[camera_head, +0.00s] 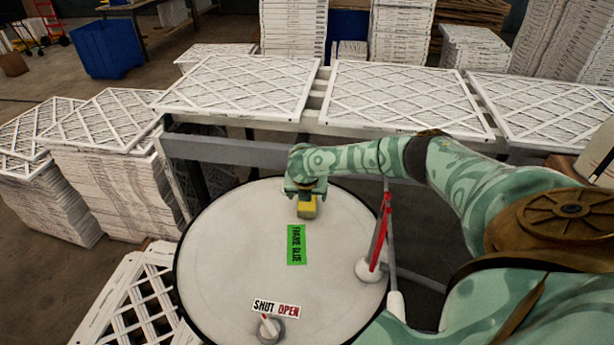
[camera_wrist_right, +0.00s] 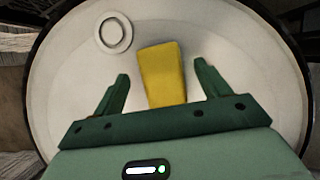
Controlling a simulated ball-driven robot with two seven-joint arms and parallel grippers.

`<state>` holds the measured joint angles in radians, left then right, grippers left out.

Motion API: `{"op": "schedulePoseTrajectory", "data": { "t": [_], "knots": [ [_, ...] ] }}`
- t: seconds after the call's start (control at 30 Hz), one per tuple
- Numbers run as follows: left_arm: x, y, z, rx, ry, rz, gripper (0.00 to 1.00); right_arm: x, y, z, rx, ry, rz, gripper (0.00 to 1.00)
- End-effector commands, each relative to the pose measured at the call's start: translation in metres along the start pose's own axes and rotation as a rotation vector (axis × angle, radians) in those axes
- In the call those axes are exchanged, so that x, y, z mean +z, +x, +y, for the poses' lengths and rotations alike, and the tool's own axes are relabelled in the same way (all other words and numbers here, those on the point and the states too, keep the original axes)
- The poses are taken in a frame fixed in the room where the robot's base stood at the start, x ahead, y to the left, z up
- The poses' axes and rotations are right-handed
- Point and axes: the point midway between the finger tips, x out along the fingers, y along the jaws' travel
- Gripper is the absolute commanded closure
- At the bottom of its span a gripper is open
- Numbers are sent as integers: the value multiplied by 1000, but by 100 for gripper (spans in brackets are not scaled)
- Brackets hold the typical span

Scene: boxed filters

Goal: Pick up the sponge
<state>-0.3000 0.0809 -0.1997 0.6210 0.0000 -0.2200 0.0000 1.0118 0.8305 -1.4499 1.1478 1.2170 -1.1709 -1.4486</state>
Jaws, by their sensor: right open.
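The yellow sponge (camera_head: 307,207) lies on the white round drum lid (camera_head: 240,260), near its far edge. In the right wrist view the sponge (camera_wrist_right: 163,75) sits between the two green fingers of my right gripper (camera_wrist_right: 162,85), with a gap on each side. The right gripper (camera_head: 305,192) is open and above the sponge, and its body hides part of the sponge in the head view. Whether the fingers reach down to the lid is hard to tell. My left gripper is not in view.
Behind the drum stands a rack (camera_head: 230,150) topped with white lattice filters (camera_head: 240,85). Stacked filters (camera_head: 115,190) stand at the left.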

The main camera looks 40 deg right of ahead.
Motion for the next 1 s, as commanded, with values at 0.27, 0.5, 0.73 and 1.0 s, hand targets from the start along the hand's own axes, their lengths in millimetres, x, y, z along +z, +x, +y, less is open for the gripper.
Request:
{"op": "schedulePoseTrajectory", "data": {
  "t": [0.27,0.5,0.73,1.0],
  "knots": [
    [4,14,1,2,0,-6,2,0,30,-2,-1,-1,0,25],
    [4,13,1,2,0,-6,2,1,29,-2,0,0,0,47],
    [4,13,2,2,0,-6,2,1,29,-2,-1,0,0,72],
    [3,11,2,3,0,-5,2,3,23,-2,0,0,0,72]
  ]
}}
